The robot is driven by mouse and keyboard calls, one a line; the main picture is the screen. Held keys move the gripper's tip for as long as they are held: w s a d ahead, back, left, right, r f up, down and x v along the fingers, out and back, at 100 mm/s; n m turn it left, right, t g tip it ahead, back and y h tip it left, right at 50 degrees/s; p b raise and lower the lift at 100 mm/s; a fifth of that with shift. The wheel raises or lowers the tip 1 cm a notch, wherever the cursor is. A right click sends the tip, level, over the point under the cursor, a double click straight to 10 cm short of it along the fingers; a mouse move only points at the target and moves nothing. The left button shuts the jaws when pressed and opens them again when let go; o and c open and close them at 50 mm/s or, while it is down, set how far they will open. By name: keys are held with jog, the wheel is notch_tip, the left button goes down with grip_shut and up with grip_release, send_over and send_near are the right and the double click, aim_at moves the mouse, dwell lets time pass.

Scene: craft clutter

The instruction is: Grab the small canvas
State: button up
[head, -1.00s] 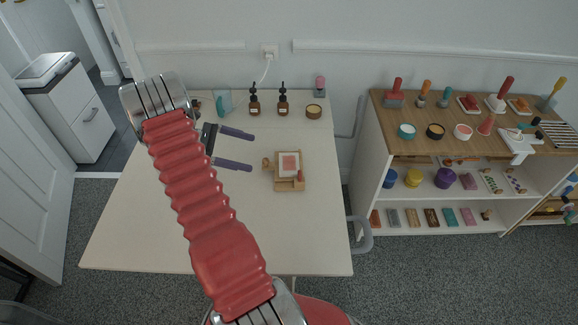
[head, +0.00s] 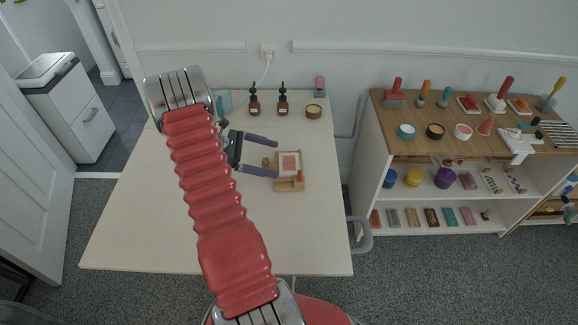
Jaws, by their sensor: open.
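The small canvas (head: 289,162) is a pale square with a pinkish centre. It rests on a small wooden stand (head: 290,186) on the white table, right of the table's middle. My gripper (head: 277,159) is open, with two purple fingers pointing right toward the canvas. The upper fingertip lies up and left of the canvas, and the lower fingertip is close to its left edge. I cannot tell whether the lower finger touches the canvas or stand. Nothing shows between the fingers except a small wooden knob (head: 266,162) near the lower one.
Two dark dropper bottles (head: 254,104) (head: 283,103), a round tan tin (head: 313,111) and a pink-topped bottle (head: 320,86) stand along the table's back. A teal item (head: 224,101) is at back left. The front of the table (head: 300,235) is clear. A loaded shelf (head: 375,150) stands right.

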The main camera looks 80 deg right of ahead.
aim_at(286, 163)
jog(key=shift+x, duration=2.6)
jog(key=shift+a, duration=0.15)
jog(key=shift+c, duration=0.3)
jog(key=shift+f, duration=0.1)
jog(key=c, duration=1.1)
